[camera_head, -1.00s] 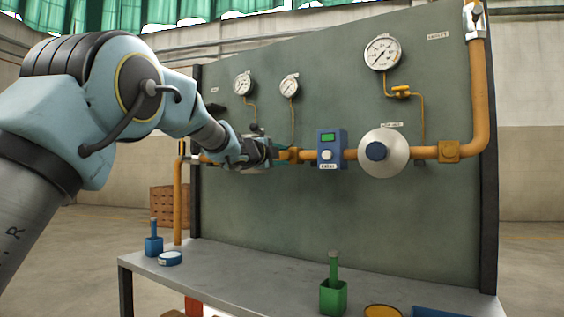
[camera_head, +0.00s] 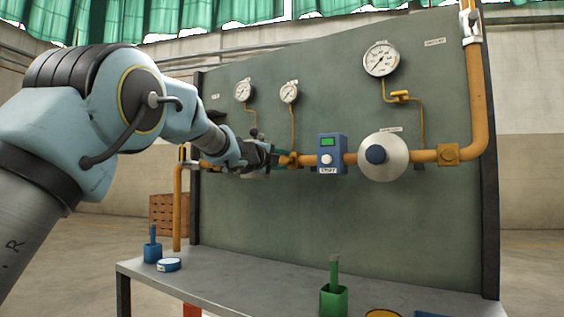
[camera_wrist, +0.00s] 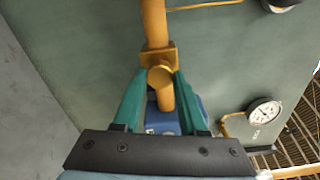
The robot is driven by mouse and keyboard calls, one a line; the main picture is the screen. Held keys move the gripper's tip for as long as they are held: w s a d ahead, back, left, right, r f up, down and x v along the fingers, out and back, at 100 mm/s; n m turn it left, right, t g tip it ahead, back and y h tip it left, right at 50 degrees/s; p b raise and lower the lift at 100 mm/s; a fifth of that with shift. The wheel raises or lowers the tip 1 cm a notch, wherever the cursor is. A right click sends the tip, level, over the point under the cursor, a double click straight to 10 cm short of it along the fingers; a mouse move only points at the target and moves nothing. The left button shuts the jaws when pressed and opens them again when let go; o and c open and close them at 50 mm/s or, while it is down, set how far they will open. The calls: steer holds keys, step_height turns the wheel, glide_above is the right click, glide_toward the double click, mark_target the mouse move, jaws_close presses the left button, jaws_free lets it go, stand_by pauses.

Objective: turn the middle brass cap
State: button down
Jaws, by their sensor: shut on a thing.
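The brass cap (camera_wrist: 160,76) is a short round knob on a square brass block (camera_wrist: 158,56) on the pipe, seen in the wrist view. In the head view this brass fitting (camera_head: 292,160) shows just right of my gripper (camera_head: 275,158). My gripper's teal fingers (camera_wrist: 162,78) stand on either side of the cap, with their tips closed against it. The gripper partly hides the cap in the head view. Another brass block (camera_head: 448,154) sits farther right on the orange pipe (camera_head: 425,156).
A blue box with a green display (camera_head: 332,153) and a large grey disc with a blue hub (camera_head: 397,157) are right of my gripper. Gauges (camera_head: 381,59) hang above. A green holder (camera_head: 333,300) and a blue holder (camera_head: 152,250) stand on the bench (camera_head: 225,272) below.

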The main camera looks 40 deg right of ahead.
steer(key=shift+c, duration=2.2)
jaws_free()
steer(key=b+v, duration=0.2)
steer(key=v, duration=0.9)
